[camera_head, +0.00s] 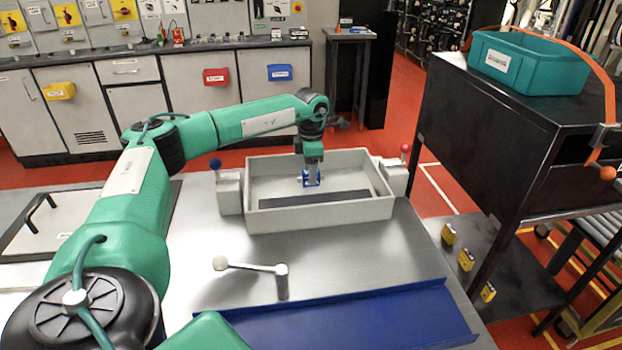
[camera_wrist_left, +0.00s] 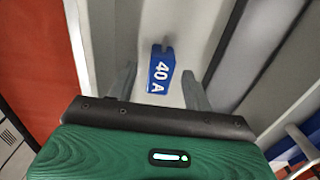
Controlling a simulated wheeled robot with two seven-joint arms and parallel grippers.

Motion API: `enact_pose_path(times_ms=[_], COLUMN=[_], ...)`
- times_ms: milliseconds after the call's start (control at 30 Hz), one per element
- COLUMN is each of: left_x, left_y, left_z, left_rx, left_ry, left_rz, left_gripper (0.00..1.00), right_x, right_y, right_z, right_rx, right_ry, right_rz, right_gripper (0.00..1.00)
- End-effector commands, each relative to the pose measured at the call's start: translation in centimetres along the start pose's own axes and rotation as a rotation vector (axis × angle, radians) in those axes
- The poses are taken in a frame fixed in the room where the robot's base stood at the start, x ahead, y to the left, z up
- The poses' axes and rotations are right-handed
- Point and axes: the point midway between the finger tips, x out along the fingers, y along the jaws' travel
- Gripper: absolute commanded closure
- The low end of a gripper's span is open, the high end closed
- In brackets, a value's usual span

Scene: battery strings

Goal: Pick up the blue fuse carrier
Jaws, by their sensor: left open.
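The blue fuse carrier (camera_head: 312,181) lies in the grey tray (camera_head: 320,213), near its back wall and middle. In the left wrist view the fuse carrier (camera_wrist_left: 161,70) shows a white "40 A" label and sits between the two fingers, with gaps on both sides. My left gripper (camera_head: 312,172) points down into the tray, right at the carrier, and partly covers it in the head view. The left gripper (camera_wrist_left: 160,85) is open in the wrist view. My right gripper is not in view.
A dark strip (camera_head: 315,199) lies in the tray's front part. A lever with a white knob (camera_head: 220,263) stands on the metal table, with a blue mat (camera_head: 350,320) in front. A teal bin (camera_head: 525,62) stands on the black cabinet at the right.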

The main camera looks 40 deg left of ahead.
Motion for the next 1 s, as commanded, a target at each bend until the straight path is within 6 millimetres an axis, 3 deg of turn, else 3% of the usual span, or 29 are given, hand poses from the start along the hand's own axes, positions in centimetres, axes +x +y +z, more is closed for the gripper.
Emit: enact_pose_path(times_ms=[133,400,433,700,1000], left_x=[1.8,2.2,2.2,2.1,1.9], left_y=[0.0,0.0,0.0,0.0,0.0], left_z=[0.0,0.0,0.0,0.0,0.0], left_rx=[-0.001,-0.001,-0.001,-0.001,-0.001], left_ry=[0.000,-0.001,-0.001,-0.001,-0.002], left_rz=[0.000,0.000,0.000,0.000,0.000], left_gripper=[0.49,0.49,0.51,1.00,1.00], right_x=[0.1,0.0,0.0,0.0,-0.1], right_y=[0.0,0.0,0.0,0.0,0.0], right_z=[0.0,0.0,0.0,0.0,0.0], right_rx=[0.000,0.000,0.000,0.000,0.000], right_ry=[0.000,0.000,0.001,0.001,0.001], right_rz=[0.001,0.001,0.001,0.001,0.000], right_gripper=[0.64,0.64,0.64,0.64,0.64])
